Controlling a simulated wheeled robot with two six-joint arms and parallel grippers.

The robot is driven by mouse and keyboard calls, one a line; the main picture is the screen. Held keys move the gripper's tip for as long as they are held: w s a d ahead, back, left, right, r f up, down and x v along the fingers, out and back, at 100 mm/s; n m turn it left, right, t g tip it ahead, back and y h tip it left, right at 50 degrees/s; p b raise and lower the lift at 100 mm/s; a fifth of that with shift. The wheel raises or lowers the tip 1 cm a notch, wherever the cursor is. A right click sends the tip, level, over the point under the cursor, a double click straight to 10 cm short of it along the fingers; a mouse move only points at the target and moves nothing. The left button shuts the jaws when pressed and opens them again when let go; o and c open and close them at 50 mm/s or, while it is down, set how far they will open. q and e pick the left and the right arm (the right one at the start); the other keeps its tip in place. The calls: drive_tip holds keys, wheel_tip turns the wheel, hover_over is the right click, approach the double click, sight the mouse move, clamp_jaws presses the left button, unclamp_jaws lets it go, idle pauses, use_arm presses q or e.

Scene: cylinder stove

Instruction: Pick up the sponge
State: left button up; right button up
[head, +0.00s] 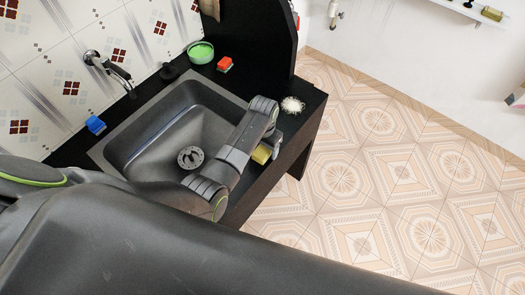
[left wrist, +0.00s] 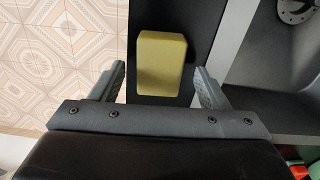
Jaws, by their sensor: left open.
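A yellow sponge (head: 261,154) lies on the black counter strip at the right of the sink, partly hidden by my left arm in the head view. In the left wrist view the sponge (left wrist: 161,62) shows whole, as a rounded block. My left gripper (head: 268,143) is over the sponge. In the left wrist view the left gripper (left wrist: 160,80) is open, with one finger on each side of the sponge's near end and a gap at both sides. Its height above the sponge is hard to tell. My right gripper is in neither view.
The grey sink (head: 150,135) with a drain lies left of the gripper. A white scourer (head: 292,104) sits near the counter's corner. A red sponge (head: 225,64), a green bowl (head: 201,52), a blue sponge (head: 96,125) and a faucet (head: 107,67) line the back. Open floor lies right.

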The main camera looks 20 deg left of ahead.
sight(264, 150)
use_arm(q)
drive_tip(key=shift+f, duration=0.8)
drive_tip(key=c, duration=1)
drive_tip(key=shift+c, duration=0.3)
drive_tip(key=shift+r, duration=0.2)
wheel_tip(264, 150, up, 10)
drive_tip(key=shift+f+b, duration=0.1)
drive_tip(key=shift+b, duration=0.25)
